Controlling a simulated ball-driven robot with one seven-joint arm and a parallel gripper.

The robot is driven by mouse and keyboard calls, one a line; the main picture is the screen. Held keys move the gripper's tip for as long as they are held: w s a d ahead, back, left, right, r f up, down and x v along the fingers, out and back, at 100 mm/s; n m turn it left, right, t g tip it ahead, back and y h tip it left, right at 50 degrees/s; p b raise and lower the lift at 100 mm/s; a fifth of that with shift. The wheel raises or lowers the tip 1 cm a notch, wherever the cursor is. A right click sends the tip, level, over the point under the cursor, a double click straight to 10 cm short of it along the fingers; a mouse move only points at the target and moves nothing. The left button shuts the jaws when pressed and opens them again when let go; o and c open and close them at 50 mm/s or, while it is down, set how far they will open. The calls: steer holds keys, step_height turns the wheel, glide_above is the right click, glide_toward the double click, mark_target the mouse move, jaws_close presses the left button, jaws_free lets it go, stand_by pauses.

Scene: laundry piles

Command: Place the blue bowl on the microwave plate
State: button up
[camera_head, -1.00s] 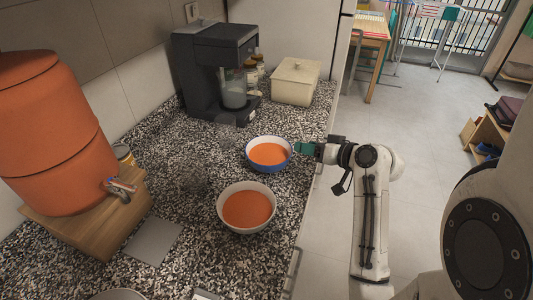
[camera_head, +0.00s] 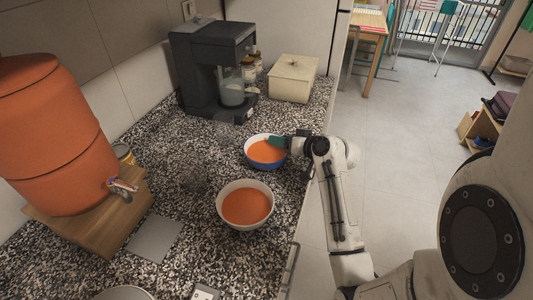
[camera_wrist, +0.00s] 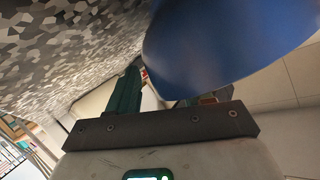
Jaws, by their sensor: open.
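The blue bowl (camera_head: 264,167) stands on the speckled counter, with a light inside and orange contents. My gripper (camera_head: 280,143) is open at the bowl's right rim, one green fingertip showing over the bowl's inside. In the wrist view the bowl's blue outer wall (camera_wrist: 215,45) fills the upper right, close to the gripper. One green finger (camera_wrist: 125,95) shows left of that wall. The other finger is mostly hidden behind the bowl, so I cannot tell whether the fingers touch the rim. No microwave or microwave plate is in view.
A white bowl (camera_head: 231,222) with orange contents stands just in front of the blue bowl. A black coffee machine (camera_head: 198,70) and a cream box (camera_head: 292,80) are behind. An orange dispenser (camera_head: 50,140) on a wooden stand (camera_head: 95,225) is at left. The counter (camera_head: 195,240) is partly clear.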

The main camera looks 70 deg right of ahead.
steer(key=shift+c, duration=0.3)
jaws_close()
steer(key=shift+r, duration=0.1)
